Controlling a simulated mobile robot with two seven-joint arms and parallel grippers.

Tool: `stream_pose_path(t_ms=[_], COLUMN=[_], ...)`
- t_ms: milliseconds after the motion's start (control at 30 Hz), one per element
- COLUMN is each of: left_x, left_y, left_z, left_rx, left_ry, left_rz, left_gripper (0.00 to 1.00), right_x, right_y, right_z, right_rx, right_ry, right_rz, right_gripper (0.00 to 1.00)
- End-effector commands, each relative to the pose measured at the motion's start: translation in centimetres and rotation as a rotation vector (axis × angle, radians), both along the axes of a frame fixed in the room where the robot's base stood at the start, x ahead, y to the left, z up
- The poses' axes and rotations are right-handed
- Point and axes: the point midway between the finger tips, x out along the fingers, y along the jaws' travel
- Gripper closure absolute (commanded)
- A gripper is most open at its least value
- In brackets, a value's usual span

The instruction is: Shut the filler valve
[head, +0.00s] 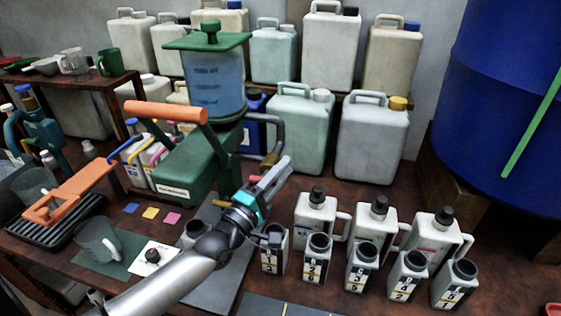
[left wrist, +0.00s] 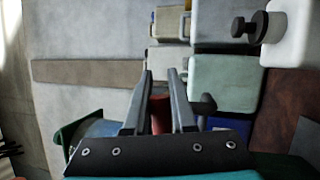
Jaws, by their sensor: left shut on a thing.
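The filler is a green machine (head: 190,160) with a clear blue hopper (head: 214,85), a green lid and a long orange lever (head: 166,112). A dark curved spout (head: 276,135) comes out on its right side. A small red handle (head: 256,179), which looks like the valve's, shows low beside the spout, partly hidden by my left gripper (head: 276,170). In the left wrist view the red handle (left wrist: 161,115) lies between the two fingers of my left gripper (left wrist: 162,80), which is shut on it. My right gripper is not in view.
Several white bottles with black tops (head: 317,246) stand at the right of the bench. Large jerrycans (head: 373,140) line the back. A blue drum (head: 505,110) stands far right. A glass mug (head: 97,238) and an orange-handled tray (head: 60,205) are at left.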

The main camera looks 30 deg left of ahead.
Motion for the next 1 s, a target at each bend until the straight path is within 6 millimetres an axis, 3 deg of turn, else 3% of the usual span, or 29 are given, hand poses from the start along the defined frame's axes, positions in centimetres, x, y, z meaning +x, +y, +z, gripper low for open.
stream_pose_path(t_ms=[300,800,833,1000], left_x=[0.02,0.04,0.04,0.03], left_y=[-0.01,-0.02,-0.02,-0.04], left_z=[-0.33,-0.48,-0.48,-0.46], left_rx=[0.108,0.129,0.129,0.128], left_ry=[0.027,0.031,0.031,0.03], left_rz=[0.001,0.001,0.001,0.001], left_gripper=[1.0,1.0,0.75,0.56], right_x=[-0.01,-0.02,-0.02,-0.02], right_y=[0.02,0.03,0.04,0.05], right_z=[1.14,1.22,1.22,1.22], right_rx=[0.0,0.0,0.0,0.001], right_ry=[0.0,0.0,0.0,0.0], right_rz=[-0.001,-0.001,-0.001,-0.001], right_gripper=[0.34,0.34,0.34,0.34])
